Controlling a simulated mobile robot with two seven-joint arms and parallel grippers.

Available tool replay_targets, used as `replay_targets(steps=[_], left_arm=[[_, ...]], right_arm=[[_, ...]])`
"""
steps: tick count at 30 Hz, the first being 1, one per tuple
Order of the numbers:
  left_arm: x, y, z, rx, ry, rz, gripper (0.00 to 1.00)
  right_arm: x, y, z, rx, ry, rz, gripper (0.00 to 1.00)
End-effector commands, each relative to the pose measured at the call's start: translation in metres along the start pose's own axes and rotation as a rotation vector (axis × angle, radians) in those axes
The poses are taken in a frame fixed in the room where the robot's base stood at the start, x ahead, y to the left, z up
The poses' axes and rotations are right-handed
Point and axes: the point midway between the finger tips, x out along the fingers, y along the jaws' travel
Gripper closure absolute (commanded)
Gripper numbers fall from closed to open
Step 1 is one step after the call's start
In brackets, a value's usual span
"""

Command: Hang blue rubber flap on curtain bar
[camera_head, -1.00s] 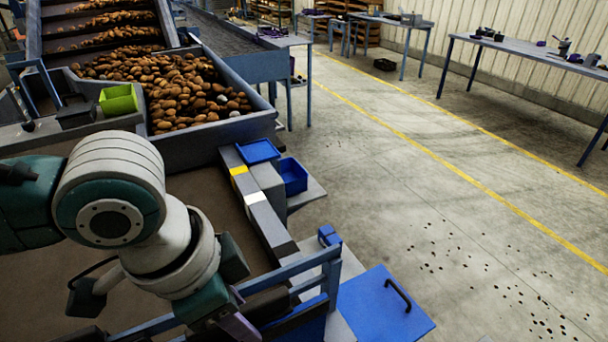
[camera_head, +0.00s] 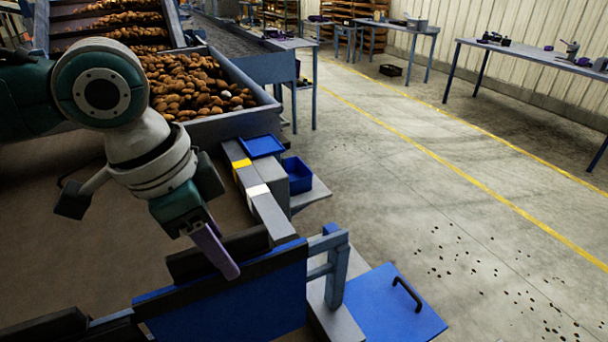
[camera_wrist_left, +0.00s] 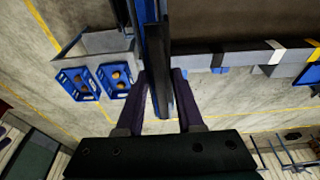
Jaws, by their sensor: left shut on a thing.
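The blue rubber flap (camera_head: 225,308) has a dark strip along its top edge and stands upright near the bottom of the head view. My left gripper (camera_head: 230,268) reaches down over this strip from above. In the left wrist view its two purple fingers (camera_wrist_left: 162,98) stand on either side of the flap (camera_wrist_left: 155,60), seen edge-on, and are shut on it. The blue-grey curtain bar (camera_head: 108,322) shows left of the flap, and its end post (camera_head: 337,268) stands to the right. The flap hides the bar's middle, so I cannot tell whether it rests on the bar. My right gripper is out of view.
A blue lid with a black handle (camera_head: 390,308) lies right of the post. A blue bin (camera_head: 297,175) and a blue tray (camera_head: 261,146) sit beside the belt edge. Potatoes (camera_head: 195,85) fill the hopper behind. The floor to the right is open.

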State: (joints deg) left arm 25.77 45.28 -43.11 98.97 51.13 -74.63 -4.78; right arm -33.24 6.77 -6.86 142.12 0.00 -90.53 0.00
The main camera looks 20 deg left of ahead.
Motion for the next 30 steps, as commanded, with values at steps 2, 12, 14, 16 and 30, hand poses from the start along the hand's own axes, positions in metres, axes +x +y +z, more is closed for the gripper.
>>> replay_targets(steps=[2,12,14,16,30], left_arm=[[0.003,-0.007,0.0,0.0,0.004,-0.002,1.0],[0.023,-0.008,0.005,-0.001,0.002,0.001,1.0],[0.026,-0.008,0.006,0.0,0.003,0.002,1.0],[0.029,-0.008,0.006,0.0,0.003,0.002,1.0],[0.034,-0.008,0.007,0.0,0.003,0.001,1.0]], right_arm=[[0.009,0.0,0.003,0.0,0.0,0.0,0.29],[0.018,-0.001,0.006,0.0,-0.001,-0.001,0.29],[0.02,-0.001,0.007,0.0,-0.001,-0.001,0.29],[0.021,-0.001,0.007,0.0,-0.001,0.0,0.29],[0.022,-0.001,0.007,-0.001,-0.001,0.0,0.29]])
